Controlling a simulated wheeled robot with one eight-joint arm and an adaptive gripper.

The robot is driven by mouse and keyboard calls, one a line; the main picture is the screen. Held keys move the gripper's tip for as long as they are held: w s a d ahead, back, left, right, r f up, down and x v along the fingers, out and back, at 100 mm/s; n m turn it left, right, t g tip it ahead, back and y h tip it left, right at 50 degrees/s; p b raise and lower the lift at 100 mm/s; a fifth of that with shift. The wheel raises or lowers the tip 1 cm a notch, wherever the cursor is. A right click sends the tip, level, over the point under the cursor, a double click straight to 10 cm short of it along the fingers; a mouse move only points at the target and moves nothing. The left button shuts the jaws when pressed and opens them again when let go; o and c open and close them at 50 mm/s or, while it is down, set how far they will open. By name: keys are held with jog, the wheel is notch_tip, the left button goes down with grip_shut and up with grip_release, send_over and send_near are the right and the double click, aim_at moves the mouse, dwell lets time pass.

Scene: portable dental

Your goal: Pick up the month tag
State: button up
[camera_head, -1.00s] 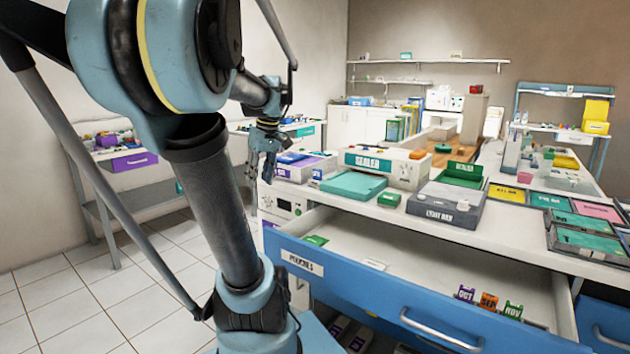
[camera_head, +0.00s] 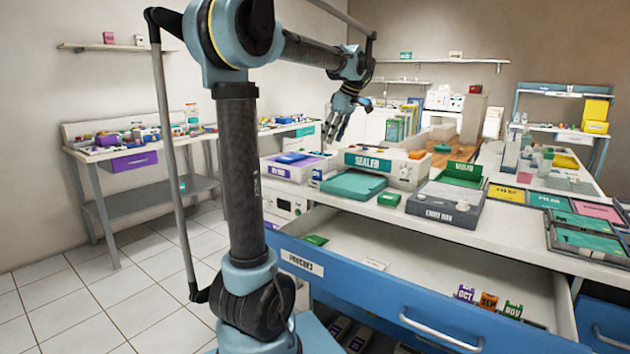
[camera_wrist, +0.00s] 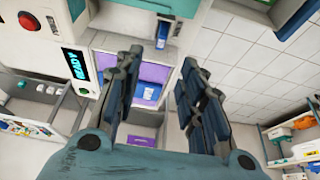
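Month tags stand in the right part of the open blue drawer (camera_head: 400,307): a purple OCT tag (camera_head: 465,293), an orange SEP tag (camera_head: 488,301) and a green NOV tag (camera_head: 512,310). My gripper (camera_head: 334,137) is in the air above the counter's left end, behind and left of the tags and well apart from them. In the wrist view my gripper (camera_wrist: 155,70) has its two fingers spread, with nothing held between them. No month tag can be made out in the wrist view.
The counter above the drawer holds a white sealer (camera_head: 385,167), a teal tray (camera_head: 353,186) and a grey light box (camera_head: 446,204). A green item (camera_head: 316,240) lies at the drawer's left end. The drawer's middle is mostly bare. A side bench (camera_head: 130,150) stands left.

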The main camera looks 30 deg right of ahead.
aim_at(317, 170)
jog(key=x, duration=1.5)
jog(key=shift+w+a+f, duration=0.2)
jog(key=shift+w+f, duration=0.1)
jog(key=shift+w, duration=0.05)
jog(key=shift+c, duration=0.6)
grip_shut()
